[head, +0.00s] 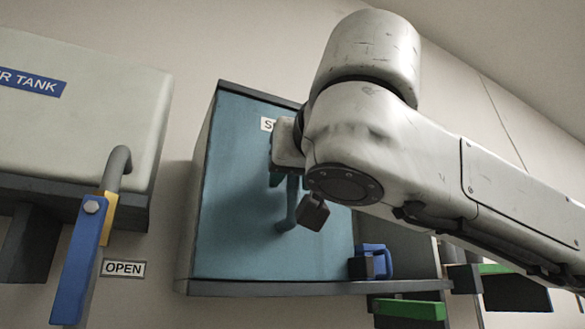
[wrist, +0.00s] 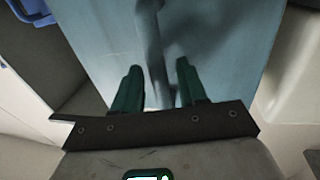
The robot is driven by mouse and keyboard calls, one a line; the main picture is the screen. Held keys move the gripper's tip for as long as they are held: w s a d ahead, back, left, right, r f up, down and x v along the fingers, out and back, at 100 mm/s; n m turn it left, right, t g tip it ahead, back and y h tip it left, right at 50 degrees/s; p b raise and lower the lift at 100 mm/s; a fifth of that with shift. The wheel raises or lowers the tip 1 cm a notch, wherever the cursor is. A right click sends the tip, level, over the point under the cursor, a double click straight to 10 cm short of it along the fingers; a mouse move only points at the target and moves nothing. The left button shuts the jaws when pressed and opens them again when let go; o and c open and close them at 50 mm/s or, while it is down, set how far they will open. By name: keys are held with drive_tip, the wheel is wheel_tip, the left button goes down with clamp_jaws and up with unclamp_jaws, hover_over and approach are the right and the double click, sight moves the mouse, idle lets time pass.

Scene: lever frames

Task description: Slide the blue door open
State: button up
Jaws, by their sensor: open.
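The blue door (head: 235,190) covers the left and middle of a wall cabinet in the head view. It also fills much of the wrist view (wrist: 95,40). Its bar handle (head: 288,208) stands off the door, and my arm partly hides its upper end. In the wrist view the handle (wrist: 150,40) runs down between my two green fingers. My gripper (wrist: 158,75) is open, with a finger on each side of the handle. I cannot tell whether either finger touches it. In the head view my gripper (head: 280,180) is at the door, mostly hidden behind my wrist.
A grey opening (head: 412,255) shows right of the door, with a blue handled object (head: 375,262) at its lower left. A pale tank (head: 80,110) with a blue lever (head: 80,260) is at left. An OPEN label (head: 123,268) is beside it. Green-topped parts (head: 410,308) lie below.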

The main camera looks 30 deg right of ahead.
drive_tip(key=shift+w+d, duration=0.1)
drive_tip(key=shift+w, duration=0.35)
clamp_jaws()
idle(0.4)
